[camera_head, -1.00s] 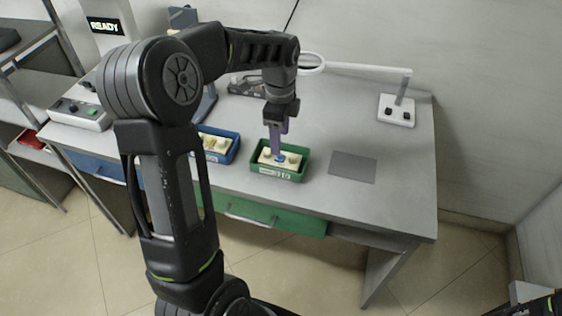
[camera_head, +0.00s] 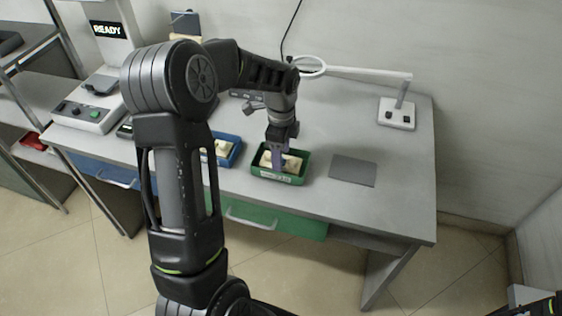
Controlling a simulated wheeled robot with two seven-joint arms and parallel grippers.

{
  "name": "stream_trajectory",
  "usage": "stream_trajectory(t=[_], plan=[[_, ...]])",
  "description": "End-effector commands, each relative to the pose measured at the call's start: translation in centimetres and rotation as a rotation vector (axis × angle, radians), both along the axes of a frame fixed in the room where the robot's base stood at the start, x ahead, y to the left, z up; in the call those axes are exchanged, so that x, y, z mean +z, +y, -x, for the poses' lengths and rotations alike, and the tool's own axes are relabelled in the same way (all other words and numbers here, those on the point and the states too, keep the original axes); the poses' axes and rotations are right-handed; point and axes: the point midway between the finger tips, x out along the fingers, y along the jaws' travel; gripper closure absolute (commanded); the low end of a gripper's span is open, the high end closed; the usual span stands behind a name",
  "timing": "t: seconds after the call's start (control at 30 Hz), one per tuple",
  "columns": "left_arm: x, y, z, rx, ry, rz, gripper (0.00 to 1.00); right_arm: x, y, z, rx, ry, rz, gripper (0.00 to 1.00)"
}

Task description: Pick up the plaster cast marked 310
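The green tray (camera_head: 302,172) stands on the grey desk, with a pale cream plaster cast (camera_head: 291,162) lying in it. The tray's front label is too small to read surely now; it looked like 310 a second ago. My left gripper (camera_head: 278,165) points down into this tray, with its fingertips at the middle of the cast. The fingers overlap in this view, so whether they are open or closed on the cast is hidden. The cast appears to rest in the tray. My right gripper is not in view; only a bit of that arm shows at the bottom right corner.
A blue tray (camera_head: 236,152) with another cream cast (camera_head: 222,148) stands just left, partly behind my arm. A grey mat (camera_head: 353,170) lies to the right. A ring lamp (camera_head: 312,67) on a white base stands behind. The desk's right side is clear.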

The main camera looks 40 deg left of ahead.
Motion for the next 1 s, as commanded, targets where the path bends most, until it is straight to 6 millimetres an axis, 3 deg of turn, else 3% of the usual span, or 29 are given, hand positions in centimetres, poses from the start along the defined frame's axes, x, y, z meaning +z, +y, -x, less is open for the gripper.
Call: stream_trajectory(t=[0.2, 0.77, 1.0], plan=[[-2.1, 0.0, 0.0, 0.0, 0.0, 0.0, 0.42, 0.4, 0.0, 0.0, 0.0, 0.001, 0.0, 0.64], [-2.1, 0.0, 0.0, -0.001, -0.001, 0.0, 0.42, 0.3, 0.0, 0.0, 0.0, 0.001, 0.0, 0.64], [-2.1, 0.0, 0.0, -0.001, -0.001, 0.0, 0.6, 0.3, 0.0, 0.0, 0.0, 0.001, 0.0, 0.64]])
